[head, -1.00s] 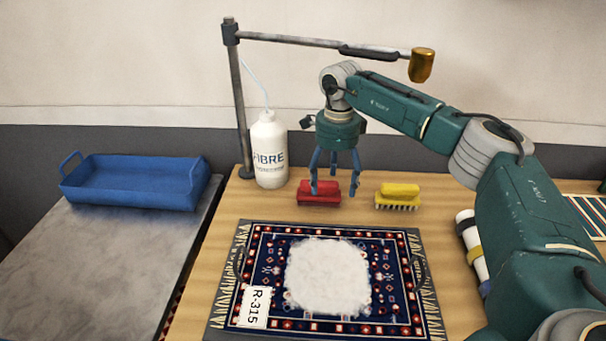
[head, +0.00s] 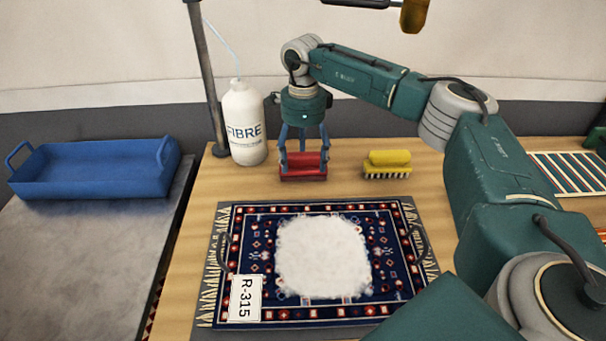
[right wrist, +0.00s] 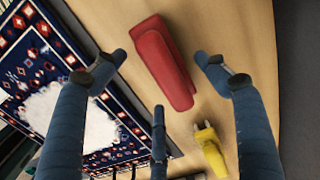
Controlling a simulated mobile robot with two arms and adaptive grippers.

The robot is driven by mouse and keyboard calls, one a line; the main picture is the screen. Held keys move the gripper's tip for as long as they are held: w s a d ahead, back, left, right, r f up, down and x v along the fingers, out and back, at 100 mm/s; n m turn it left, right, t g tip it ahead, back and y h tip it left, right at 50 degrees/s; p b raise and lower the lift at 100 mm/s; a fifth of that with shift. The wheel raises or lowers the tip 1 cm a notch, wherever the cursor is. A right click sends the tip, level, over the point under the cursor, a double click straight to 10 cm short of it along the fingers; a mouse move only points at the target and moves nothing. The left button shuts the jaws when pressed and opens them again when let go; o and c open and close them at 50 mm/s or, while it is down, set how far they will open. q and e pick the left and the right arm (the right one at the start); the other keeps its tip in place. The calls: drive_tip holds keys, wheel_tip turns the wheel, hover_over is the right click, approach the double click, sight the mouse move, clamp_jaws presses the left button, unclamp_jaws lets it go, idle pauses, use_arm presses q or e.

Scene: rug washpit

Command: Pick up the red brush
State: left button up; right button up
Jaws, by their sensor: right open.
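The red brush (head: 303,167) lies on the wooden table behind the rug, left of the yellow brush. My right gripper (head: 304,158) is over it with its blue fingers pointing down around it. In the right wrist view the red brush (right wrist: 165,62) shows between the spread, open fingers (right wrist: 165,85). No finger clearly touches it there, and the gap down to it is hard to judge. My left gripper is not in view.
A yellow brush (head: 387,164) stands close to the right. A white FIBRE bottle (head: 244,125) and a metal post (head: 207,75) stand to the left. A patterned rug (head: 398,262) with white foam lies in front. A blue tray (head: 85,178) sits on the grey surface at far left.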

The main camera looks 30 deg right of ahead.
wheel_tip(320, 180, down, 2)
drive_tip(key=shift+f+b, duration=0.1)
drive_tip(key=shift+b, duration=0.35)
drive_tip(key=c, duration=1.3)
drive_tip(key=shift+r, duration=0.2)
drive_tip(key=shift+c, duration=0.2)
